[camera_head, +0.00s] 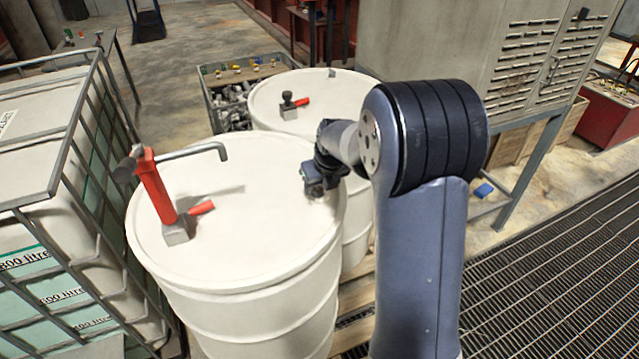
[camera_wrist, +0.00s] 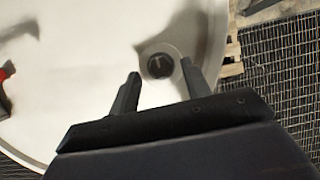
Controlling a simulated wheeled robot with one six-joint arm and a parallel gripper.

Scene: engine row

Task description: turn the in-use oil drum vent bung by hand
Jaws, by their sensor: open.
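A white oil drum (camera_head: 255,255) with a red hand pump (camera_head: 157,195) on its lid stands in front of me. My gripper (camera_head: 318,190) is low over the right side of this lid. In the wrist view my gripper (camera_wrist: 160,82) is open, its two fingers apart and empty. A dark round bung (camera_wrist: 159,65) with a light mark across it sits on the white lid (camera_wrist: 90,60), just beyond the fingertips and roughly between them. I cannot tell the gap between fingers and bung. In the head view my wrist hides the bung.
A second white drum (camera_head: 345,92) with a small red-handled valve (camera_head: 292,104) stands behind. A caged white tank (camera_head: 60,215) is at left. A grey cabinet (camera_head: 450,55) is at back right, and floor grating (camera_head: 540,290) lies at right. A crate (camera_head: 240,95) of parts stands behind.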

